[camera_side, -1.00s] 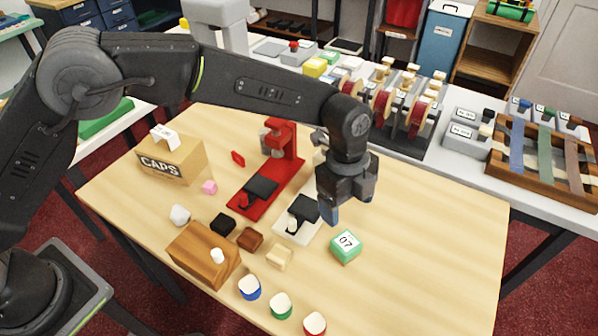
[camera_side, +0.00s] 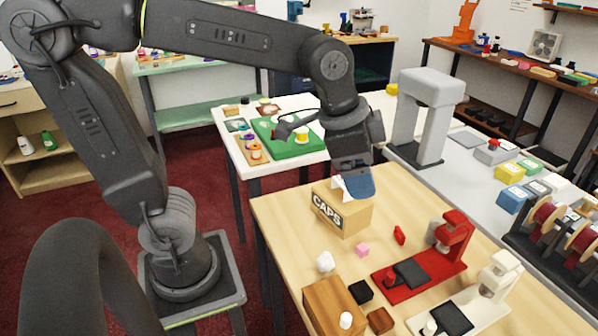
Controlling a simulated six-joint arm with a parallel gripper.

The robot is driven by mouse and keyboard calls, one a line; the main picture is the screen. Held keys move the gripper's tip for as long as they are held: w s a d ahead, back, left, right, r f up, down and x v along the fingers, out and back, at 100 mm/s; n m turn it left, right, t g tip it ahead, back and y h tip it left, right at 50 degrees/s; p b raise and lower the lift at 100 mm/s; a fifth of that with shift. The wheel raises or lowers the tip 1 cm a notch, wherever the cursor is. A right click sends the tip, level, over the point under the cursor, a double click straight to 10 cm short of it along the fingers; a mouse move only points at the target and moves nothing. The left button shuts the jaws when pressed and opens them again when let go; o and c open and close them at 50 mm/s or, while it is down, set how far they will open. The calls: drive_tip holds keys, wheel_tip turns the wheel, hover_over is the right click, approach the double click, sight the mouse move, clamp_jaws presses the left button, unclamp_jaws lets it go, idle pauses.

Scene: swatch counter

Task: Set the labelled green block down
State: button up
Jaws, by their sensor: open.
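The labelled green block is not in view; the part of the table where it stood earlier lies outside the frame. My gripper (camera_side: 353,187) points down at the top of the cardboard box marked CAPS (camera_side: 343,216). It is open, with no green block visible at it. One blue-grey finger is plain; the other is mostly hidden. A white piece at the box top shows beside the fingers, and I cannot tell whether they touch it.
A red press (camera_side: 436,258) and a cream press (camera_side: 490,287) stand right of the box. A grey arch-shaped stand (camera_side: 427,105) rises behind.

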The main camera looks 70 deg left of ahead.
drive_tip(key=s+a+f+n+t+y, duration=0.1)
drive_tip(key=s+a+f+n, duration=0.1)
drive_tip(key=s+a+n, duration=0.3)
drive_tip(key=shift+s+a+f+n+t, duration=0.25)
drive_tip(key=shift+s+n, duration=0.45)
drive_tip(key=shift+s, duration=1.35)
